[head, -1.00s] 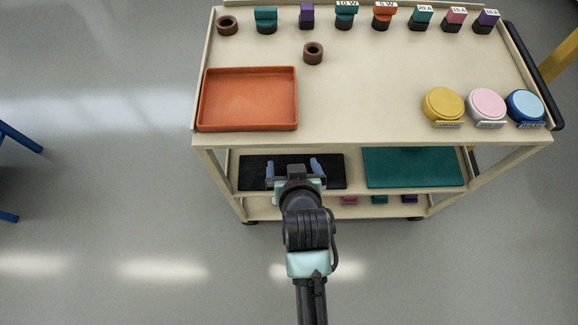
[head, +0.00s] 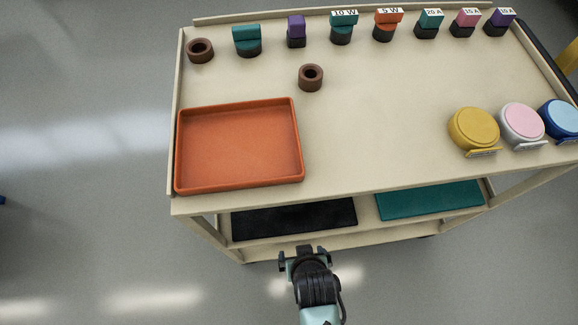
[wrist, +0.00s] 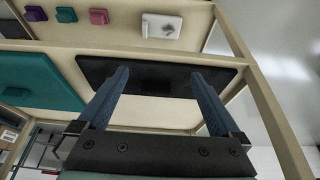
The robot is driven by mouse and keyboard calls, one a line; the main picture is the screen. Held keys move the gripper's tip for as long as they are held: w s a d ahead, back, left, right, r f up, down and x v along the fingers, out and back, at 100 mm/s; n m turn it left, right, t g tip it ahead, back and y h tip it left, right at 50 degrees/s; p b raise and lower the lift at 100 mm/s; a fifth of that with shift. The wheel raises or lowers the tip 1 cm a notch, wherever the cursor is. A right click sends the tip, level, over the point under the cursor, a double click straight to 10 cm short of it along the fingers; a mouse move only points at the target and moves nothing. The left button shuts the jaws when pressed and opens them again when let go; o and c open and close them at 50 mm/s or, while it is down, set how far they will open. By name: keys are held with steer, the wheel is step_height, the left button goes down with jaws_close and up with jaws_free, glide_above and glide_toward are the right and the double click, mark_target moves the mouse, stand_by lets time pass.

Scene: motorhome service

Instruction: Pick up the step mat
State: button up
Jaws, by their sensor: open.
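Two flat mats lie on the cart's shelf below the top: a black one (head: 290,218) at left and a teal one (head: 430,200) at right. No label shows which is the step mat. In the wrist view the black mat (wrist: 165,86) lies ahead, between and beyond my fingers, and the teal mat (wrist: 40,82) is at left. My gripper (head: 305,258) is open and empty, in front of the shelf's front edge and apart from both mats. The fingers (wrist: 160,76) partly cover the black mat in the wrist view.
The cart top (head: 390,110) overhangs the shelf. It carries an orange tray (head: 240,145), brown rings, labelled blocks and round tins such as a yellow one (head: 474,128). A cart post (wrist: 250,75) stands right of the black mat in the wrist view. The floor in front is clear.

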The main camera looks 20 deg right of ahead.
step_height(320, 180, down, 3)
steer(key=b, duration=0.3)
glide_toward(293, 208)
steer(key=x, duration=0.5)
steer(key=b+x, duration=0.2)
steer(key=x, duration=0.3)
steer(key=shift+f, duration=0.1)
steer(key=c, duration=1.1)
